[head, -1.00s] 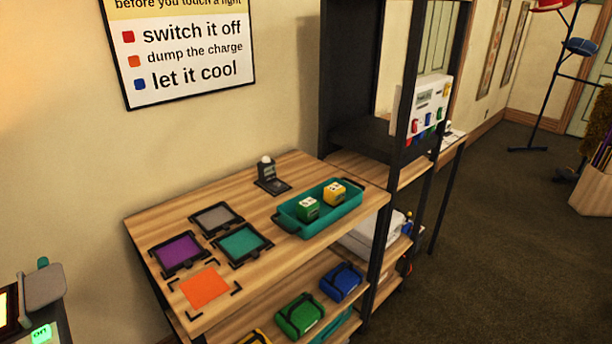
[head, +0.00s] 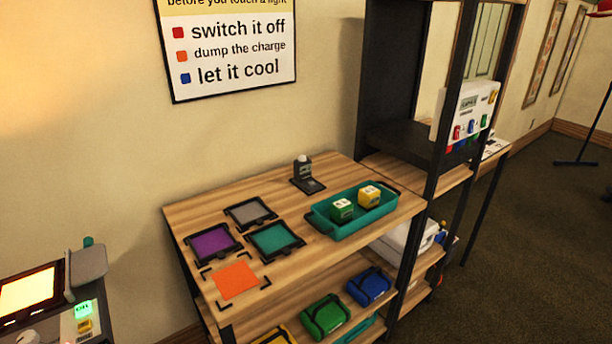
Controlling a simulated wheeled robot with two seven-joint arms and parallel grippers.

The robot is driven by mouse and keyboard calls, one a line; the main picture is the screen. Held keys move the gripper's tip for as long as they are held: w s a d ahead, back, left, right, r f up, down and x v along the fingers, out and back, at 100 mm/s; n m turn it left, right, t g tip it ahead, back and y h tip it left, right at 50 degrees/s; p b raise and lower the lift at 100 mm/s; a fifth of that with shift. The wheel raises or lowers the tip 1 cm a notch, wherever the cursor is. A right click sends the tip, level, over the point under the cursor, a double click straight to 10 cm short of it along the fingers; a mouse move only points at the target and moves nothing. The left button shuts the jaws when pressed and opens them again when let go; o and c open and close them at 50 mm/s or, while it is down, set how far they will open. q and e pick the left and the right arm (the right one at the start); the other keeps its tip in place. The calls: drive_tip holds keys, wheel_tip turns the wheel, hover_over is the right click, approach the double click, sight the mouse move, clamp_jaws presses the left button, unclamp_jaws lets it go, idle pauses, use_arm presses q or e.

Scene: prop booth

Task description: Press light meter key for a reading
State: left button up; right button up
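A small dark device with a white dome on top, which looks like the light meter (head: 303,170), stands upright near the back edge of the wooden shelf top (head: 190,208). A dark flat base lies in front of it. Its key is too small to make out. Neither of my grippers shows in the head view.
A teal tray (head: 345,229) holds a green block (head: 342,209) and a yellow block (head: 369,196). Purple (head: 212,242), grey (head: 249,212) and teal (head: 274,240) framed panels and an orange square (head: 236,280) lie left. A lit panel (head: 32,291) stands lower left.

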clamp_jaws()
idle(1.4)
